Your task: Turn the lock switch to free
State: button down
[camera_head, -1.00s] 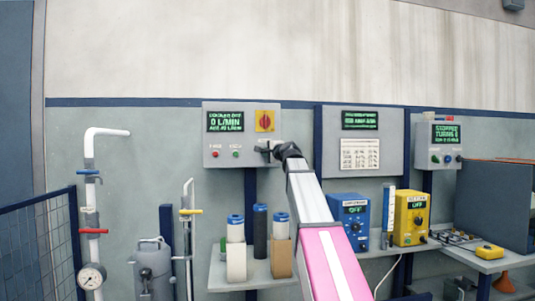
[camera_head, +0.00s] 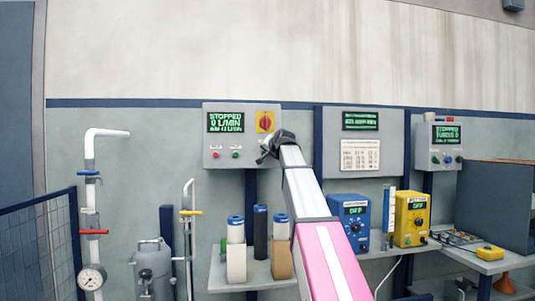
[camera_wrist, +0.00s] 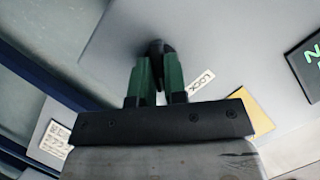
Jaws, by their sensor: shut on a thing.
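The lock switch, a dark knob (camera_wrist: 155,47), sits on the grey face of the left control panel (camera_head: 217,155), beside a white LOCK label (camera_wrist: 202,85). My gripper (camera_wrist: 157,68) is shut on the knob, its two green fingers either side of it. In the head view my gripper (camera_head: 266,151) is at the panel's lower right corner and hides the switch there. The knob's exact angle is hard to tell. The panel's green display (camera_head: 226,122) reads STOPPED and 0 L/MIN.
A red rotary switch on a yellow plate (camera_head: 265,122) is just above my gripper. Small red and green buttons (camera_head: 235,154) are to its left. A second grey panel (camera_head: 390,140) stands to the right. Filter cylinders (camera_head: 260,230) and a blue box (camera_head: 351,217) stand on the shelf below.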

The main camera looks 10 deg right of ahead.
jog(key=shift+a+n+g+h, duration=0.2)
jog(key=shift+n+g+h, duration=0.2)
jog(key=shift+n+h, duration=1.75)
jog(key=shift+n+y, duration=0.35)
jog(key=shift+n, duration=0.2)
jog(key=c, duration=1.2)
grip_release()
jog(key=shift+o, duration=0.2)
jog(key=shift+s+r, duration=0.1)
jog(key=v, duration=1)
jog(key=shift+s, duration=0.35)
